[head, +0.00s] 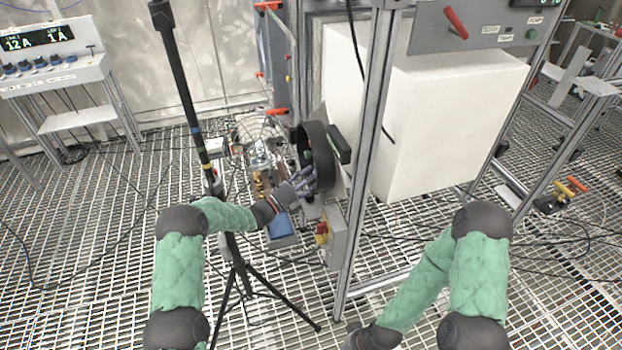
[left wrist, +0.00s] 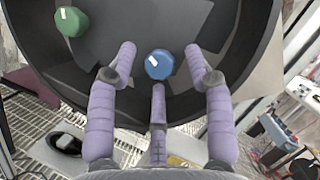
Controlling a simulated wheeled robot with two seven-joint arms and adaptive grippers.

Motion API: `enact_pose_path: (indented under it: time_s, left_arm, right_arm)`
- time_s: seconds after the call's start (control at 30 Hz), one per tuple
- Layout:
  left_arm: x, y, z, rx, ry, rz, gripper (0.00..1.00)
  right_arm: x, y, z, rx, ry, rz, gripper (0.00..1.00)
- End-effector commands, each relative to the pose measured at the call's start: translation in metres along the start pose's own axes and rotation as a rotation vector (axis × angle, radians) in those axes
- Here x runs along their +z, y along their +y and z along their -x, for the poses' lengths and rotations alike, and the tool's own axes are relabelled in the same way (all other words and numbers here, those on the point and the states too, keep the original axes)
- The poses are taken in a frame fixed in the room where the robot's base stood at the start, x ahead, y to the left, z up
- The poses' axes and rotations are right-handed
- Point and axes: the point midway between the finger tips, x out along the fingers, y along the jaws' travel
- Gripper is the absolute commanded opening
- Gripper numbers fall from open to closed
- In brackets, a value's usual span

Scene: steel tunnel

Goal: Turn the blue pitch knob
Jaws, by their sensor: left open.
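The blue pitch knob (left wrist: 159,64) is round with a white pointer mark, inside a round black housing (left wrist: 235,75). A green knob (left wrist: 70,21) sits to its upper left. In the head view the black housing (head: 318,160) hangs beside the frame post, and the blue knob cannot be made out there. My left gripper (head: 303,184) is open at the housing's opening. In the left wrist view its purple fingers spread around the blue knob, one on each side and one below. Gaps show at the sides; contact cannot be told.
A metal post (head: 365,150) stands right of the housing, with a grey box with a red-and-yellow switch (head: 322,232) below. A black tripod stand (head: 185,90) rises close to my left forearm. A large white block (head: 450,115) fills the right. Cables lie on the grating floor.

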Motion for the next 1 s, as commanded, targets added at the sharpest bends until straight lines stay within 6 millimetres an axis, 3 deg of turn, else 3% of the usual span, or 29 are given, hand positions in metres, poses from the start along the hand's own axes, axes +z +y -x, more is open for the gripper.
enact_pose_path:
  time_s: [0.17, 0.33, 0.67, 1.0]
  left_arm:
    - [0.0, 0.0, 0.0, 0.0, 0.0, 0.0, 0.49]
    - [0.0, 0.0, 0.0, 0.0, 0.0, 0.0, 0.01]
    - [-0.001, 0.001, 0.001, -0.011, 0.0, -0.024, 0.0]
    - [-0.002, 0.005, 0.001, -0.088, 0.0, -0.209, 0.0]
  right_arm:
    - [0.0, 0.0, 0.0, 0.0, 0.0, 0.0, 0.0]
    - [0.0, 0.0, 0.0, 0.0, 0.0, 0.0, 0.0]
    - [0.0, 0.002, -0.004, 0.0, 0.0, 0.0, 0.0]
    - [-0.001, 0.011, -0.03, 0.0, 0.0, 0.0, 0.0]
